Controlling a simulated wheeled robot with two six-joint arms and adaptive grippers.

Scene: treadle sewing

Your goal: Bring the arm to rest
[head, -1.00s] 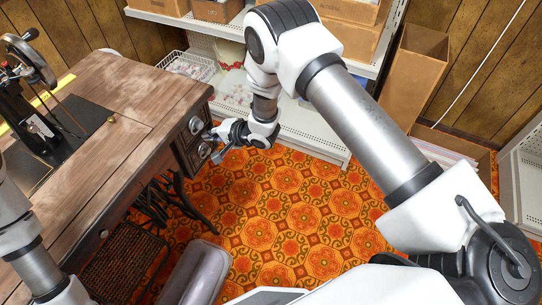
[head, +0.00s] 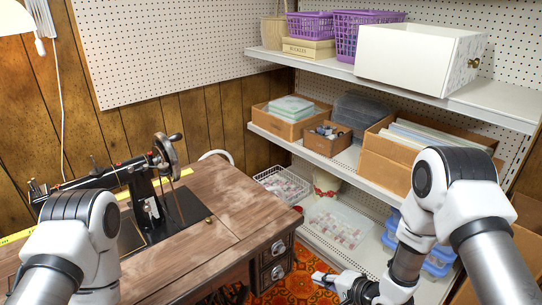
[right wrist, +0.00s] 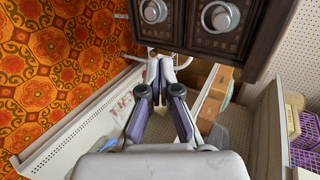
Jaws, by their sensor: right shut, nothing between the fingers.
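My right arm (head: 425,225) comes in at the lower right of the head view. Its gripper (head: 328,280) is low, to the right of the sewing table's drawers (head: 276,260), over the orange floor. In the right wrist view the two fingers (right wrist: 160,68) are shut with nothing between them. The drawer fronts with round metal pulls (right wrist: 221,18) stand just beyond the fingertips there; I cannot tell the exact gap. My left arm (head: 75,240) is at the lower left of the head view, and its gripper is out of the picture.
A wooden table (head: 190,240) carries a black treadle sewing machine (head: 150,190). White shelves (head: 500,108) on the right hold boxes, purple baskets (head: 365,35) and a white drawer-like box (head: 415,58). A wire basket (head: 282,185) is behind the table. Patterned floor (head: 295,285) shows beside the drawers.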

